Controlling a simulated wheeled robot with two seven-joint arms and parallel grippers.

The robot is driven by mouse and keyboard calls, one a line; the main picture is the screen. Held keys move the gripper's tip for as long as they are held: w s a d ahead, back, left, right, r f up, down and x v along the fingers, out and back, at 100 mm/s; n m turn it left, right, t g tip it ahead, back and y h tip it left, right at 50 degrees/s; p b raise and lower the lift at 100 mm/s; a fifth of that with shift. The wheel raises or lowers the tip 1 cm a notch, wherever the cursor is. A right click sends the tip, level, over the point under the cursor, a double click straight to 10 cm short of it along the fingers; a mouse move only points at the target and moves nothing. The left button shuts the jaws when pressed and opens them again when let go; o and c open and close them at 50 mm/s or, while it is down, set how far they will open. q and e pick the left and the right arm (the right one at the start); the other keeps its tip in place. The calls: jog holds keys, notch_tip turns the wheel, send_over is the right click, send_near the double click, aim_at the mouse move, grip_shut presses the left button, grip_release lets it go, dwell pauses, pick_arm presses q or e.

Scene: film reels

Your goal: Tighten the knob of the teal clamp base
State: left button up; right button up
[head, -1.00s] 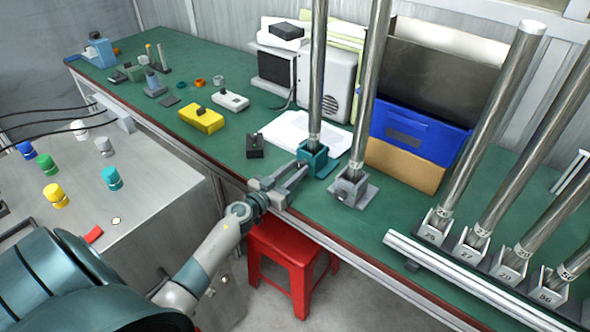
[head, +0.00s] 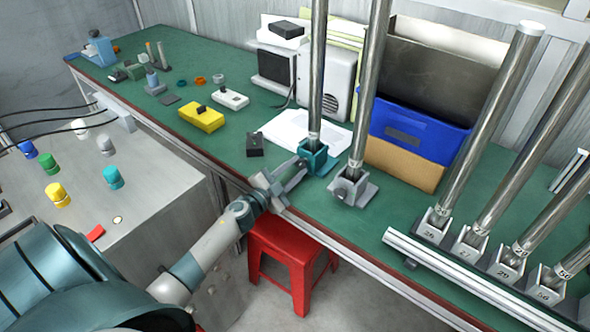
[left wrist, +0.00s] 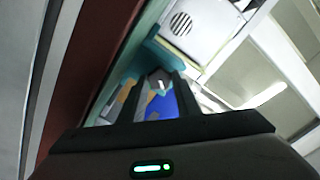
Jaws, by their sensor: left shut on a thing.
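The teal clamp base (head: 316,157) stands on the green bench near its front edge, with an upright steel pole (head: 317,70) in it. My left gripper (head: 299,166) reaches it from the front left and is shut on its knob, which the fingers hide in the head view. In the left wrist view, a small grey knob (left wrist: 158,79) sits between the dark fingers (left wrist: 157,93), with teal base parts (left wrist: 152,55) behind it. My right gripper is not in view.
A grey clamp base (head: 352,188) with a leaning pole stands close to the right. A black box (head: 254,145) lies to the left. A white rail (head: 450,275) and numbered pole holders stand at right. A red stool (head: 292,262) is below the bench edge.

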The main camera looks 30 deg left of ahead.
pick_arm(q)
jog(key=m, duration=0.3)
jog(key=shift+m+b, duration=0.35)
jog(key=shift+m, duration=0.05)
jog(key=m, duration=0.2)
jog(key=shift+f+m+b, duration=0.1)
jog(key=shift+m+b, duration=0.2)
jog(key=shift+m, duration=0.5)
jog(key=shift+m+b, duration=0.3)
jog(key=shift+m, duration=1.4)
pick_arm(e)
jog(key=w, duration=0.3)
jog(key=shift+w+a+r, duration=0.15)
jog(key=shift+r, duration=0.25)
